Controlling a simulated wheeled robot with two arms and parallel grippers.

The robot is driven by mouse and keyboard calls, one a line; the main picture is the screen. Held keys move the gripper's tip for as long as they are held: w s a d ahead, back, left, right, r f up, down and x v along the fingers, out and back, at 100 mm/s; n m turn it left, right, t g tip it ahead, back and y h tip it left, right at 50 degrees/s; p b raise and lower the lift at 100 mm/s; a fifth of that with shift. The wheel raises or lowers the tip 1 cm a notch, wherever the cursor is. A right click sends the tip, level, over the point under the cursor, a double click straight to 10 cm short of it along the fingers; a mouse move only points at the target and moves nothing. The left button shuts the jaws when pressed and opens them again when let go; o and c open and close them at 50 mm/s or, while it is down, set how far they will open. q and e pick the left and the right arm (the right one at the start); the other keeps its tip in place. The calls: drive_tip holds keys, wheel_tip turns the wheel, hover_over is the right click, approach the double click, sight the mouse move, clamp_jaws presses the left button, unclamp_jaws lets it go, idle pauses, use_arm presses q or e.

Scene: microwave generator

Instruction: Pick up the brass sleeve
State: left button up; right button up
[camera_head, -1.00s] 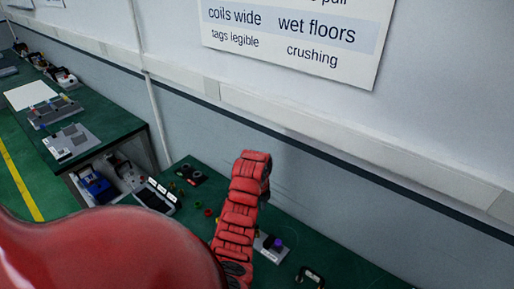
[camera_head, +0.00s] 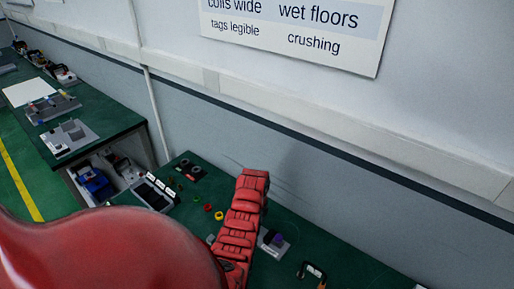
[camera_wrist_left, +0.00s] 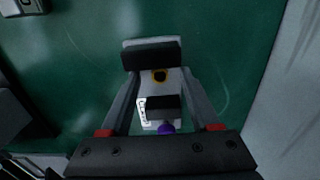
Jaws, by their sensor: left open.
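A brass-coloured ring with a dark centre (camera_wrist_left: 160,76), which looks like the brass sleeve, shows in the left wrist view on a pale grey fixture (camera_wrist_left: 178,88). A purple knob (camera_wrist_left: 167,128) is at the fixture's near end. My left gripper (camera_wrist_left: 158,82) is open, with one dark pad beyond the ring and one on its near side; I see no contact. In the head view the fixture (camera_head: 272,250) with its purple knob (camera_head: 277,239) stands just right of my red left arm. That arm hides the gripper and the sleeve there. My right gripper is not in view.
Small yellow (camera_head: 208,207) and red (camera_head: 219,215) pieces lie left of my arm on the green bench. A dark handled object (camera_head: 313,272) stands to the right. The wall (camera_head: 340,190) runs close behind the bench. Another bench (camera_head: 105,125) holds several devices.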

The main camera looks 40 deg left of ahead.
use_arm(q)
drive_tip(key=shift+f, duration=0.75)
clamp_jaws()
idle(0.9)
